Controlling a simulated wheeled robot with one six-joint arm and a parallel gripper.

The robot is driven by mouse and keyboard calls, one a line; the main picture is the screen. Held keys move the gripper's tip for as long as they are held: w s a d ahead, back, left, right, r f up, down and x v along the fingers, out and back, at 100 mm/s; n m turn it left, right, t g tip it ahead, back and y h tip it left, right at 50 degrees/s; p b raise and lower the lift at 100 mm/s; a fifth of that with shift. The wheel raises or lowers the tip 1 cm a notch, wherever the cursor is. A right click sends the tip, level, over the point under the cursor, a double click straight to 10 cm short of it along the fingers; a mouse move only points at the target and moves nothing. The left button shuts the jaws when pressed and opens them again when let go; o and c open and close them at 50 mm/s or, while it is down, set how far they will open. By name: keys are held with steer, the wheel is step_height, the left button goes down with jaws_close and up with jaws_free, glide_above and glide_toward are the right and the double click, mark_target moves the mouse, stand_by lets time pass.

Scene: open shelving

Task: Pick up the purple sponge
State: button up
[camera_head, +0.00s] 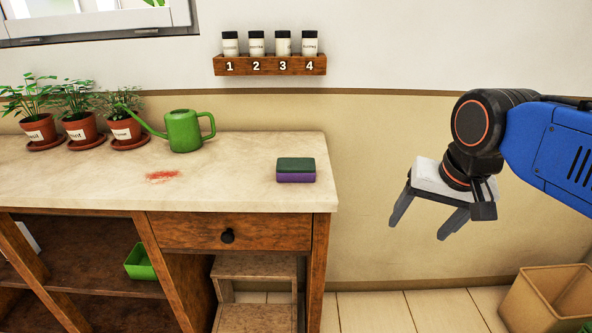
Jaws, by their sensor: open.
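The purple sponge (296,178) lies on the right end of the countertop, near its right edge. It has a dark green top layer over a purple lower layer. My gripper (422,229) is at the right, off the side of the counter and apart from the sponge. Its two grey fingers are spread, point down and to the left, and hold nothing.
A green watering can (184,131) and several potted herbs stand at the back left of the countertop (240,155). A red stain (163,176) marks the counter. A spice rack (270,66) hangs above. A cardboard box (545,295) stands at the lower right.

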steer(key=w+a+r+m+g, duration=0.1)
steer(key=w+a+r+m, duration=0.35)
steer(key=r, duration=0.25)
steer(key=w+a+r+m+g, duration=0.1)
steer(key=w+a+r+m, duration=0.2)
steer(key=w+a+r, duration=0.4)
step_height(320, 180, up, 9)
steer(key=m+g, duration=0.2)
steer(key=m, duration=0.5)
glide_above(296, 163)
steer(key=f, duration=1.1)
steer(key=shift+w+a+f, duration=0.1)
steer(key=shift+a+f, duration=0.15)
steer(key=shift+f, duration=0.15)
steer(key=shift+s+d+f, duration=0.1)
steer(key=shift+d+f, duration=0.05)
steer(key=shift+f, duration=1.2)
steer(key=shift+s+d+f, duration=0.1)
steer(key=shift+f, duration=1.2)
steer(key=c, duration=1.1)
